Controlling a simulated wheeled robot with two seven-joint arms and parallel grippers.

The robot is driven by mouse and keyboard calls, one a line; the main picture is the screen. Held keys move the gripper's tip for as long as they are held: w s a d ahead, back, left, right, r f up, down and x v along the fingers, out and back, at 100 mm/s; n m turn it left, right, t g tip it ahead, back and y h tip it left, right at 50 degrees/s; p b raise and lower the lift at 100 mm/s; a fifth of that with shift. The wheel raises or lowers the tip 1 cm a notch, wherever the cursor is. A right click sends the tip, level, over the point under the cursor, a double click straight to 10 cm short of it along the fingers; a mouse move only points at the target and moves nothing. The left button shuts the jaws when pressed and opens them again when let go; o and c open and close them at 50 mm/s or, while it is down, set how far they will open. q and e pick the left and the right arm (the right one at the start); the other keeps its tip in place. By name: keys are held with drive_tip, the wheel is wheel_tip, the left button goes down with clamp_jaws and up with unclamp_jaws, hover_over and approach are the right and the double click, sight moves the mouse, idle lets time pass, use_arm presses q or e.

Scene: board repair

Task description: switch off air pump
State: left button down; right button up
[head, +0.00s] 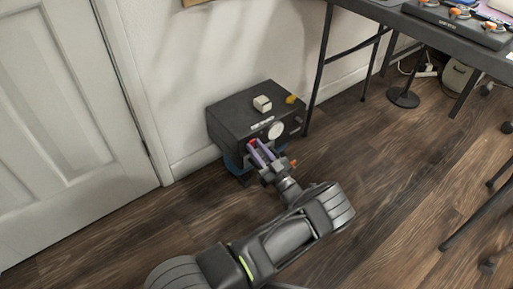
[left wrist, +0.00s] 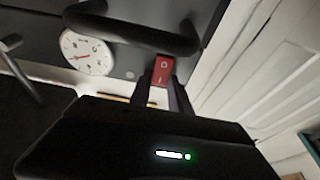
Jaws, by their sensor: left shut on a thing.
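The air pump (head: 235,115) is a dark box on the floor against the wall, with a round white gauge (head: 276,130) on its front. The gauge also shows in the left wrist view (left wrist: 87,51). The pump's red rocker switch (left wrist: 163,70) carries a white circle and a line mark. My left gripper (head: 256,148) is at the pump's front, beside the gauge. In the left wrist view its two fingers (left wrist: 162,82) are on either side of the red switch and shut on it. The fingers partly cover the switch in the head view. My right gripper is not in view.
A small cream block (head: 262,103) and a yellow piece (head: 291,99) are on top of the pump. A dark table (head: 420,28) stands at the right, its leg close to the pump. A white door (head: 70,110) is at the left.

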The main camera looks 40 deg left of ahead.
use_arm(q)
drive_tip(key=c, duration=1.2)
unclamp_jaws()
drive_tip(key=shift+s+d+f, duration=0.1)
drive_tip(key=shift+d+f, duration=0.1)
drive_tip(key=shift+d, duration=0.4)
drive_tip(key=v, duration=0.6)
drive_tip(key=shift+s+d+p, duration=0.15)
drive_tip(key=shift+d+p, duration=0.1)
drive_tip(key=shift+p, duration=0.1)
drive_tip(key=shift+f, duration=0.15)
